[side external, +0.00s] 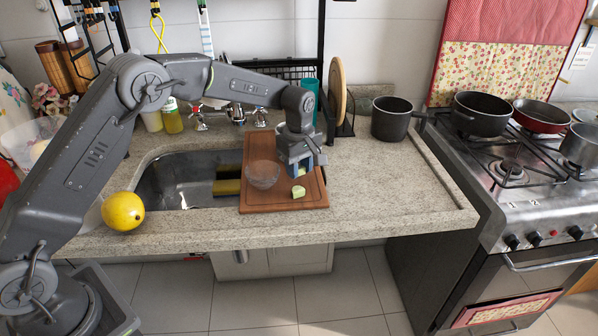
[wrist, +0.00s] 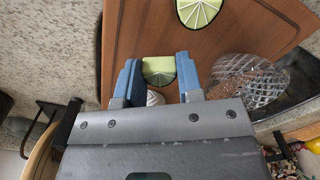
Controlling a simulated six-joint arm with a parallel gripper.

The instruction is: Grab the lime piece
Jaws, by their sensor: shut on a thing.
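My gripper (side external: 301,167) is low over the wooden cutting board (side external: 256,199), with its blue fingers on either side of a lime piece. In the wrist view this lime piece (wrist: 158,66) sits between the blue fingertips, and the gripper (wrist: 158,72) is shut on it. A second lime piece (side external: 298,191) lies on the board nearer the front edge. It also shows in the wrist view (wrist: 199,12) at the top, apart from the fingers. I cannot tell whether the held piece still touches the board.
A clear glass bowl (side external: 263,175) stands on the board left of my gripper. The sink (side external: 175,183) lies further left, with a yellow fruit (side external: 123,211) at its front. A dark pot (side external: 392,118) stands at the back right. The counter (side external: 390,195) right of the board is clear.

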